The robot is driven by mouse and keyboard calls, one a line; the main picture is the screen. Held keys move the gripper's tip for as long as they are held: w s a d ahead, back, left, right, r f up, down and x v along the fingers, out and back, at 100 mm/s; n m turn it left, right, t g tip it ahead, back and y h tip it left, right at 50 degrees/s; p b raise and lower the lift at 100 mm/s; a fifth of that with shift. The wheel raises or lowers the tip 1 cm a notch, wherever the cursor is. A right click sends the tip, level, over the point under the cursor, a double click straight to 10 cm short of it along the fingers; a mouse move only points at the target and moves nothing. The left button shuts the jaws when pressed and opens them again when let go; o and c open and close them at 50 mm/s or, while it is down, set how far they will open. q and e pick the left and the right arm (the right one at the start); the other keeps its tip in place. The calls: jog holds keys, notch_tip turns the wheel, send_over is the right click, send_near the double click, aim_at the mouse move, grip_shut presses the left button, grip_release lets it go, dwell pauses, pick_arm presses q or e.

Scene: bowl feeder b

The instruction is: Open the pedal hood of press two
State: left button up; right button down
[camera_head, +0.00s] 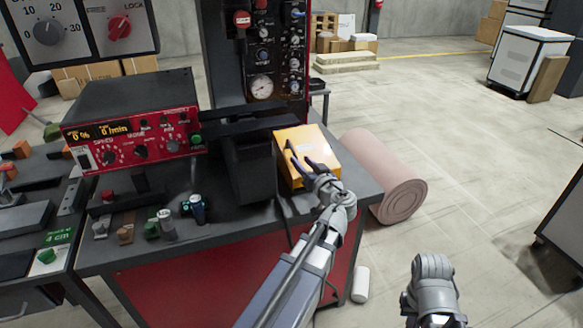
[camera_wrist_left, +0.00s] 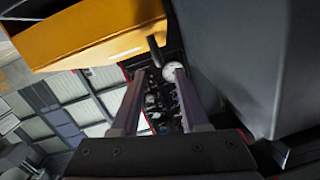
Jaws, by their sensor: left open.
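The yellow hood (camera_head: 318,146), a box-like cover, sits at the right end of the dark bench top, beside a black bin-like housing (camera_head: 250,170). In the left wrist view, the hood's yellow edge (camera_wrist_left: 90,35) fills the upper left. My left gripper (camera_head: 305,162) is over the hood's near left part, fingers apart. In the left wrist view its open fingers (camera_wrist_left: 158,74) point toward a short dark peg (camera_wrist_left: 156,48) next to the hood's edge. I see nothing between the fingers; contact with the peg cannot be told. Only part of my right arm shows at the lower right, without fingers.
A red control unit (camera_head: 135,140) stands on the bench to the left, with small knobs and cylinders in front. A dark gauge panel (camera_head: 265,60) rises behind. A pink roll (camera_head: 385,175) lies on the floor right of the bench.

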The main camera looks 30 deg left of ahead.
aim_at(294, 151)
pick_arm(q)
jog(key=shift+w+a+t+b, duration=0.45)
jog(key=shift+w+a+t, duration=0.05)
jog(key=shift+a, duration=0.1)
jog(key=shift+x, duration=3.85)
jog(key=shift+r, duration=0.1)
grip_shut()
